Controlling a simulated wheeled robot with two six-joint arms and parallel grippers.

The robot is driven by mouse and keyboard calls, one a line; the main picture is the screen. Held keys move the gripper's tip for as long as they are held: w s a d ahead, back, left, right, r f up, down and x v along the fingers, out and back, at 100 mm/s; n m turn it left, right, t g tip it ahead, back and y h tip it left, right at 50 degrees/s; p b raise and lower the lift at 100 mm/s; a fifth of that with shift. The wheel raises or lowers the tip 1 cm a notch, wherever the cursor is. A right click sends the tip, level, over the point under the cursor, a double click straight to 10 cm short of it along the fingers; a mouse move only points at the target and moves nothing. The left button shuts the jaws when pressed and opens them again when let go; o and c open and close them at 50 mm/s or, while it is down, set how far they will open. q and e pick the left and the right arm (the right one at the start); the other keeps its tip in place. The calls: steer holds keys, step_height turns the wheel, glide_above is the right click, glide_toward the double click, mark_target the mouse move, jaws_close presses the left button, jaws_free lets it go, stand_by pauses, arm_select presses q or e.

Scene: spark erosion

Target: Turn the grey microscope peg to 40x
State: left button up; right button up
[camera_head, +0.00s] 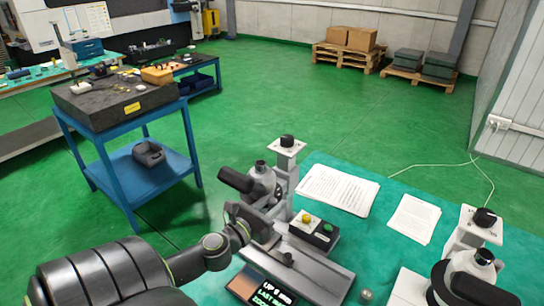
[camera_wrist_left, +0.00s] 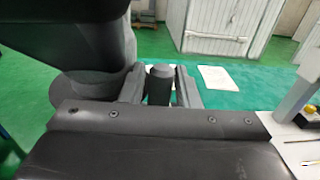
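The near microscope (camera_head: 262,182) stands at the left part of the green table, with a dark eyepiece and a column. On the column top is a light plate with a dark knob (camera_head: 287,141); its markings are too small to read. My left gripper (camera_head: 248,222) is low beside this microscope, close to its body. In the left wrist view, a dark grey upright cylinder (camera_wrist_left: 160,84) shows between the two fingers; whether they touch it, and whether it is the peg, I cannot tell. A second microscope (camera_head: 465,275) stands at right, with its own plate and dark knob (camera_head: 485,217). My right gripper is not in view.
A lit display (camera_head: 262,288) is at the front. Papers (camera_head: 338,190) lie behind. A blue cart (camera_head: 150,160) with a dark slab stands at left. Green table between the microscopes is mostly clear.

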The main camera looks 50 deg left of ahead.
arm_select(q)
steer(key=shift+s, duration=0.15)
steer(key=shift+s+f, duration=0.1)
steer(key=shift+s, duration=0.2)
steer(key=s+d+b, duration=0.2)
steer(key=s+b, duration=0.3)
steer(key=s, duration=1.1)
steer(key=shift+s+b, duration=0.25)
steer(key=shift+b, duration=0.15)
